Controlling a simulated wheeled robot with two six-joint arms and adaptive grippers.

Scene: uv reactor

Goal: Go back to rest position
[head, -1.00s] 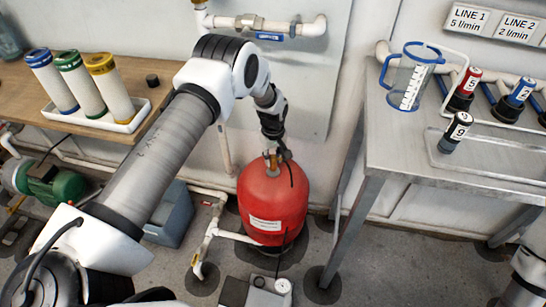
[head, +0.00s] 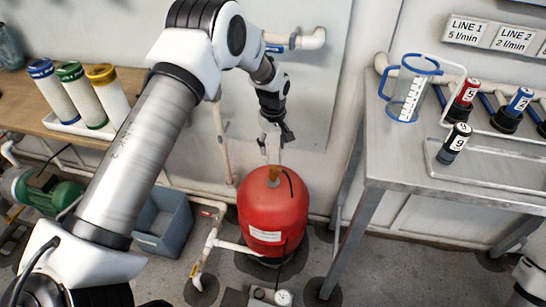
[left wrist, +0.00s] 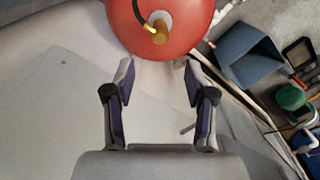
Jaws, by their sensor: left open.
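My left gripper (head: 272,155) hangs above the red pressure tank (head: 272,215) in the head view, its fingers near the brass fitting on the tank's top. In the left wrist view, the left gripper (left wrist: 158,75) has its two fingers spread with nothing between them. The red tank (left wrist: 150,25) lies beyond the fingertips there, with its brass fitting (left wrist: 159,32) and a dark cable on top. My right gripper is not in view; only a bit of my right arm shows at the lower right edge of the head view.
A wooden bench (head: 30,108) with three filter cartridges stands at left. A blue-grey bin (head: 165,222) and a green pump (head: 45,190) are on the floor. A metal table (head: 400,160) at right holds a clear jug (head: 408,92) and numbered cartridges. White pipes run beside the tank.

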